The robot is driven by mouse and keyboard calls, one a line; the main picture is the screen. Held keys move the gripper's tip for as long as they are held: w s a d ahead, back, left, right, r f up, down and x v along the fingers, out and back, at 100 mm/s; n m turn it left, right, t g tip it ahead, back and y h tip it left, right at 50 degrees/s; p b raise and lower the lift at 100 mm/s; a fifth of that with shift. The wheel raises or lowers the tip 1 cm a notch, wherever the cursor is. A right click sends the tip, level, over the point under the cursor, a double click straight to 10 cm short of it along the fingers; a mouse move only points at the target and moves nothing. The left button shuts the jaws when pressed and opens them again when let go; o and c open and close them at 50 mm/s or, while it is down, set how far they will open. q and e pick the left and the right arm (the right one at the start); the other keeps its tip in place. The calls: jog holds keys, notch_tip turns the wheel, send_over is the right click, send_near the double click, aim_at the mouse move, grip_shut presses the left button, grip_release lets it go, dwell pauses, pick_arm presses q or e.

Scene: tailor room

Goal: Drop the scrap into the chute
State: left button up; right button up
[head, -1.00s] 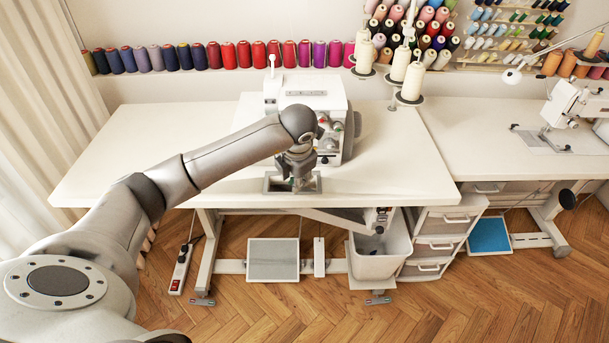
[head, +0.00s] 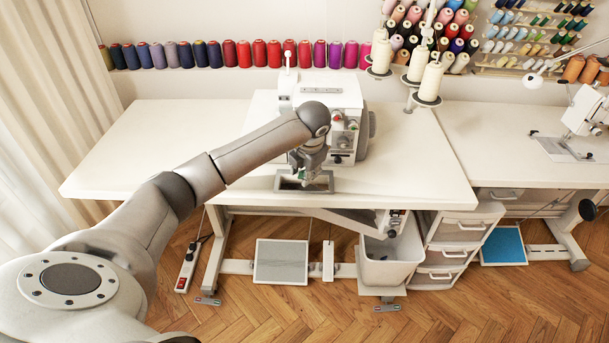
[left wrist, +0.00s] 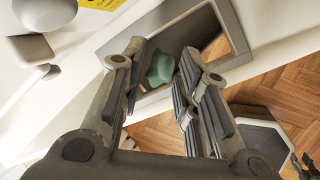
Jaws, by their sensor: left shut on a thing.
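The chute opening (head: 325,187) is a grey-framed rectangular hole in the white table top, at the front edge before the white machine. In the left wrist view its frame (left wrist: 238,38) surrounds an opening through which wooden floor shows. My left gripper (head: 304,178) points down at the chute. In the left wrist view the left gripper (left wrist: 161,62) is shut on the scrap (left wrist: 160,70), a small crumpled green piece between the fingertips, over the opening. How far the scrap is above the rim is hard to tell. My right gripper is not in view.
A white overlock machine (head: 325,95) stands close behind the gripper. Below the table are a white bin (head: 393,268), a grey pedal (head: 281,262) and a drawer unit (head: 455,240). The table top to the left is clear.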

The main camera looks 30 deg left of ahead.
pick_arm(q)
jog(key=shift+w+a+f, duration=0.15)
jog(key=shift+w+f, duration=0.05)
jog(key=shift+w, duration=0.05)
jog(key=o, duration=0.7)
jog(key=v, duration=1.2)
dwell(0.8)
